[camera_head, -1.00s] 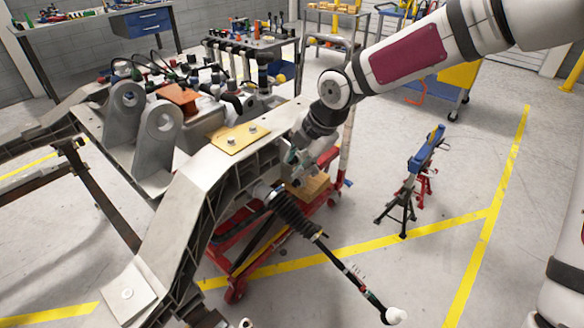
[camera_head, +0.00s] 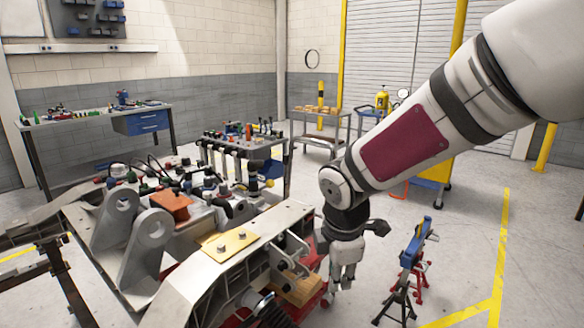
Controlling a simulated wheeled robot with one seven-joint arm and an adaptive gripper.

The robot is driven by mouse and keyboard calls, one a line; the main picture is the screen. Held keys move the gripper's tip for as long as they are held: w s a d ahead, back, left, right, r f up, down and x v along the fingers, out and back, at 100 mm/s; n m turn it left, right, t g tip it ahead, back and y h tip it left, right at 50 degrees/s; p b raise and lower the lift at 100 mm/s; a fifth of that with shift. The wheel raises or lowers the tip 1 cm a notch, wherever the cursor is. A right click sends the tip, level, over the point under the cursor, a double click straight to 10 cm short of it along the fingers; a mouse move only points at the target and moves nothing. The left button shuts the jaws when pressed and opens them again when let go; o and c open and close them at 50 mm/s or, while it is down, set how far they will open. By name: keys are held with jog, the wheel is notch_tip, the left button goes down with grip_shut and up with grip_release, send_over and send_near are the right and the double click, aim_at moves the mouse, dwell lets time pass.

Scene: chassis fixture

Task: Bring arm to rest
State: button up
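My arm reaches in from the upper right of the head view, and my gripper (camera_head: 342,280) hangs pointing down at its end. The gripper is just right of the grey chassis fixture (camera_head: 190,283), seemingly apart from it. Its fingers are small and partly seen from the side, so whether they are open or shut is unclear. No object shows in them. The chassis fixture fills the lower left, with upright lugs (camera_head: 153,230) and a yellow plate (camera_head: 232,244) on top.
A blue stand (camera_head: 415,245) with dark and red legs is close right of the gripper. A tool rack (camera_head: 250,145) and a workbench (camera_head: 85,118) stand behind. A small cart (camera_head: 320,118) is at the back. Floor at the right (camera_head: 465,240) is clear.

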jog(key=s+d+r+m+p, duration=0.1)
jog(key=s+d+r+m, duration=0.2)
jog(key=s, duration=0.6)
jog(key=s+d+r+m+p, duration=0.2)
jog(key=s+d+r+m, duration=0.2)
jog(key=s+r+m, duration=0.3)
jog(key=s+d+r+m+t+p, duration=0.1)
jog(key=s+d+r+m+p, duration=0.1)
jog(key=s+r+m, duration=0.3)
jog(key=s+d+m, duration=0.1)
jog(key=s+m, duration=0.3)
jog(key=s, duration=0.2)
jog(key=shift+d+r+m, duration=0.2)
jog(key=shift+r+m, duration=0.15)
jog(key=shift+m, duration=0.05)
jog(key=shift+w, duration=0.1)
